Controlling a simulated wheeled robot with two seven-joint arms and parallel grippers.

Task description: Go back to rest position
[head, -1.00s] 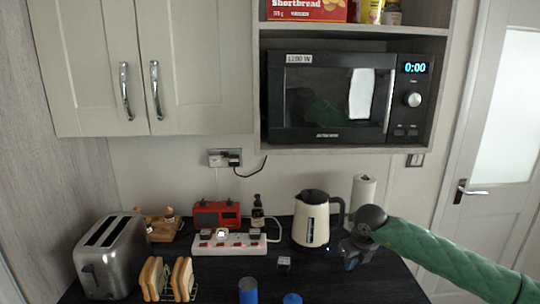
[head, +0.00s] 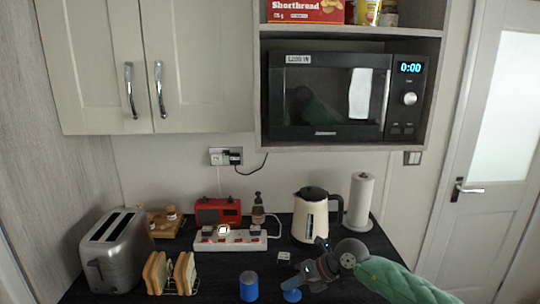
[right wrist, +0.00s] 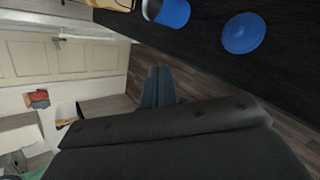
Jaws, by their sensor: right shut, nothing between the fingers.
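My right gripper (head: 293,282) is in the head view, low at the right of centre, with its green-sleeved arm coming in from the lower right. Its fingers are shut and empty, and appear just above a blue lid (head: 291,295). In the right wrist view the closed fingers (right wrist: 157,88) are seen close together, with floor and a cabinet beyond. A blue canister (head: 249,287) stands left of the lid; it also shows in the right wrist view (right wrist: 172,12). My left gripper is not in view.
The dark counter (head: 225,275) holds a toaster (head: 118,254), a toast rack, a white power strip (head: 230,240), a red radio (head: 217,212), a cream kettle (head: 310,218) and a paper roll (head: 359,200). A microwave (head: 330,95) hangs above. A door (head: 495,150) is at right.

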